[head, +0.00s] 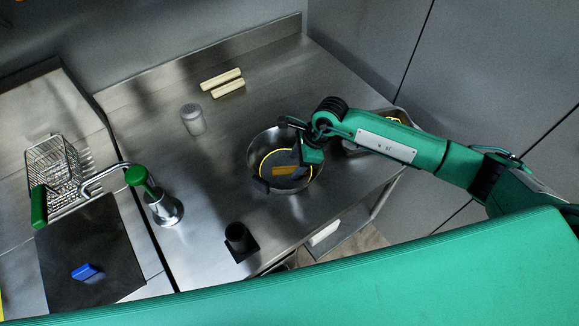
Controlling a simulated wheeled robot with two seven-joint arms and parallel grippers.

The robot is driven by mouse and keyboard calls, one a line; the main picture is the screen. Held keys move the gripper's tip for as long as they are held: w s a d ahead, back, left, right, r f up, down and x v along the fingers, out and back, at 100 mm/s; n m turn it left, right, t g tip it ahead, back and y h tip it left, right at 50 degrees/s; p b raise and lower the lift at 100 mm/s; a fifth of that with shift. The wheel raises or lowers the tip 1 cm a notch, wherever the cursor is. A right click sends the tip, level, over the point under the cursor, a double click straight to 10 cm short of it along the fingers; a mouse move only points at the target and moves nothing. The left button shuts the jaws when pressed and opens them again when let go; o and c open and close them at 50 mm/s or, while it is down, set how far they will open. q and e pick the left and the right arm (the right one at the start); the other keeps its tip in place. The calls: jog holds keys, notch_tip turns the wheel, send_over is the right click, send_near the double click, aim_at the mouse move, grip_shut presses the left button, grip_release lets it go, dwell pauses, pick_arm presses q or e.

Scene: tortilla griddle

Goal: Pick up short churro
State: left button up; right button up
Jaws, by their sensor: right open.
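Two pale yellow ridged sticks, which look like churros, lie side by side on the steel counter at the back. The nearer one (228,89) looks a little shorter than the farther one (221,78). My right gripper (283,168) is open over the metal bowl (256,146), to the right of and nearer than the sticks, and apart from them. It covers much of the bowl's inside. A yellow ring and a small orange-yellow patch show there; I cannot tell what they belong to. My left gripper is not in view.
A clear shaker (193,119) stands left of the bowl. A dark cup (238,238) stands near the front edge. A green-knobbed metal dispenser (160,203), wire basket (58,170) and blue object (86,271) on a dark plate are left.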

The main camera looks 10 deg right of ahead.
aim_at(289, 171)
jog(key=shift+p+x, duration=0.4)
jog(key=shift+x, duration=0.6)
jog(key=shift+a+f, duration=0.15)
jog(key=shift+f, duration=0.25)
jog(key=c, duration=1)
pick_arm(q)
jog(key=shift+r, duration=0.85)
pick_arm(e)
jog(key=shift+c, duration=0.4)
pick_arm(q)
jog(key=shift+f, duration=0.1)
pick_arm(e)
jog(key=shift+r, duration=0.15)
